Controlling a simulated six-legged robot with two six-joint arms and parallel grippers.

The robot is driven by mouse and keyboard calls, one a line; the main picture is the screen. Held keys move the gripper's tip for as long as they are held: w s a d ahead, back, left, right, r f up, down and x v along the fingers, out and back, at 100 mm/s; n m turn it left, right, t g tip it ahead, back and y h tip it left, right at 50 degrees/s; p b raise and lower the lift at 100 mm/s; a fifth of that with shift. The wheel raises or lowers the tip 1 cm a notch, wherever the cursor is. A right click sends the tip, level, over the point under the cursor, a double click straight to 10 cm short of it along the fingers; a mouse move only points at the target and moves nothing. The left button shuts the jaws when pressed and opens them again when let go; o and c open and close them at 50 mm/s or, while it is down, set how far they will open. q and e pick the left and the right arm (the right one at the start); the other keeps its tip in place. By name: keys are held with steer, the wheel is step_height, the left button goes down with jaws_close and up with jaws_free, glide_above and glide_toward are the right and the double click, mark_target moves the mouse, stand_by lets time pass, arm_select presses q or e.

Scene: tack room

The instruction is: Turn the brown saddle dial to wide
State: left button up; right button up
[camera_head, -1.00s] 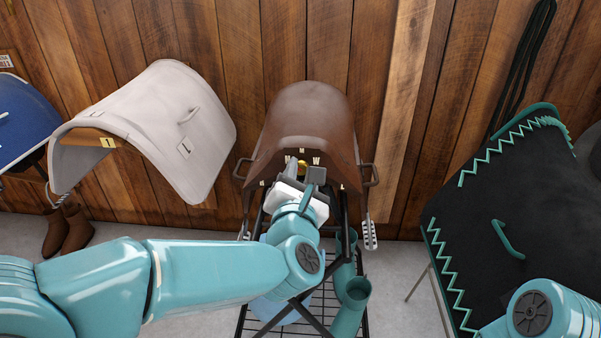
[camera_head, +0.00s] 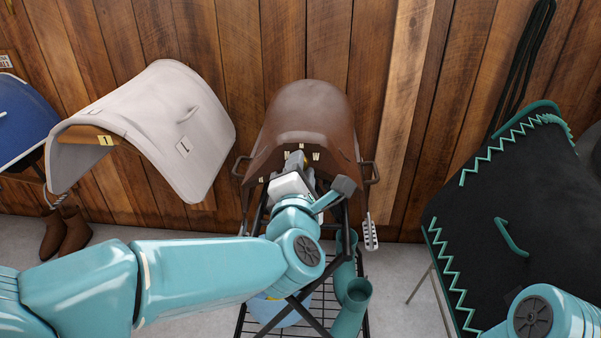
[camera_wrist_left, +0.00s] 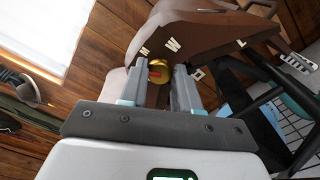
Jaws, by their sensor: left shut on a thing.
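The brown saddle (camera_head: 312,108) sits on a black rack against the wall, with small pale letter marks on its front edge. In the left wrist view the saddle (camera_wrist_left: 205,28) fills the top. Its round gold dial (camera_wrist_left: 158,66), with a reddish mark on it, lies between the fingers of my left gripper (camera_wrist_left: 160,75), which is shut on it. M and W marks show just above the dial. Which mark the dial points at I cannot tell. In the head view my left gripper (camera_head: 295,170) covers most of the dial. My right gripper is out of view.
A white saddle pad (camera_head: 160,115) hangs to the left, with a blue one (camera_head: 25,120) beyond it. A black pad with green trim (camera_head: 510,210) is on the right. Green tubes (camera_head: 352,300) stand in the rack under the saddle. Brown boots (camera_head: 65,232) stand at the left.

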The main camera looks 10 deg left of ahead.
arm_select(q)
steer(key=shift+m+p, duration=2.05)
steer(key=shift+m, duration=6.55)
steer(key=shift+f, duration=0.1)
steer(key=o, duration=1)
steer(key=shift+w, duration=0.1)
steer(key=s, duration=1.6)
steer(key=shift+s+d, duration=0.2)
